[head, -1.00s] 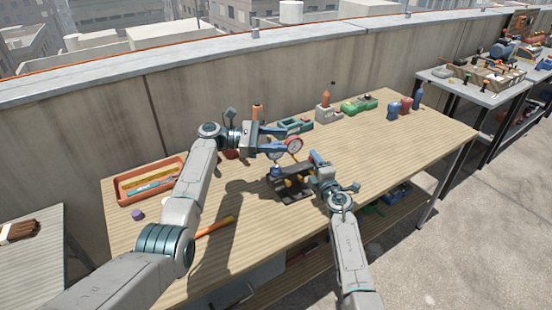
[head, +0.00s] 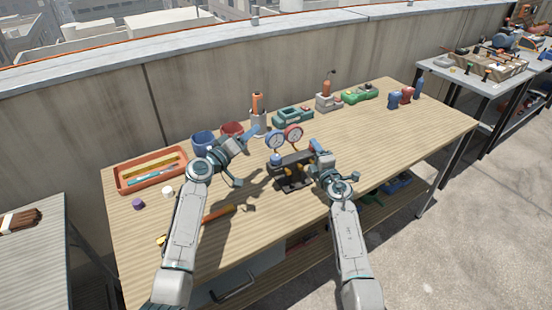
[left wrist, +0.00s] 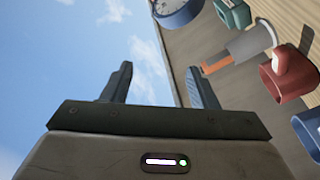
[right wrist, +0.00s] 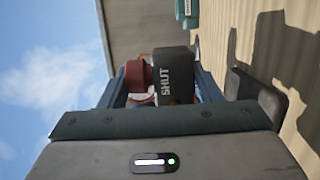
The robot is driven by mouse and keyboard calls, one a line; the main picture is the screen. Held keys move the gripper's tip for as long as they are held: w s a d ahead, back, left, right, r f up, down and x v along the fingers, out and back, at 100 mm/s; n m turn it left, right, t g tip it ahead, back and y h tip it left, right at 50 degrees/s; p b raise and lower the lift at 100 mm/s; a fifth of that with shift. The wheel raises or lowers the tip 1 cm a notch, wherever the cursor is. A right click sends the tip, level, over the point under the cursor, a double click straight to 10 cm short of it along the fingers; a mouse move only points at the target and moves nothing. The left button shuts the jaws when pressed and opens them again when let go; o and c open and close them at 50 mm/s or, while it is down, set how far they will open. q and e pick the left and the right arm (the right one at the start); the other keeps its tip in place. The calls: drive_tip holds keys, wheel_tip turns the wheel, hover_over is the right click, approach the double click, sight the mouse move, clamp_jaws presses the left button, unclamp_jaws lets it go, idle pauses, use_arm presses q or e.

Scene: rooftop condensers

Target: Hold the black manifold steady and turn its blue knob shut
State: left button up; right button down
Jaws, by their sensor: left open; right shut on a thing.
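The black manifold (head: 297,181) stands on the wooden table, with a blue knob (head: 275,160) on top at its left end and yellow parts on its front. A blue-rimmed gauge (head: 275,139) and a red-rimmed gauge (head: 293,134) rise behind it. My right gripper (head: 318,158) is shut on the manifold's right end. In the right wrist view, the manifold's black block (right wrist: 176,74), lettered SHUT, sits between the fingers. My left gripper (head: 245,158) is open and empty, left of the manifold and apart from the knob. The left wrist view shows empty fingers (left wrist: 158,85).
A blue mug (head: 203,142), a red mug (head: 231,129) and an orange-tipped tool (head: 257,108) stand behind my left gripper. An orange tray (head: 125,184) lies at the left. An orange-handled tool (head: 218,214) lies in front.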

sight(271, 161)
use_arm(q)
drive_tip(key=s+f+m+g+h, duration=0.2)
drive_tip(key=s+f+m, duration=0.4)
drive_tip(key=s+m, duration=0.45)
drive_tip(key=x, duration=0.8)
drive_tip(key=d+x, duration=0.1)
drive_tip(key=x, duration=0.3)
drive_tip(key=shift+s+f, duration=0.3)
drive_tip(key=shift+s, duration=0.1)
drive_tip(key=c, duration=1)
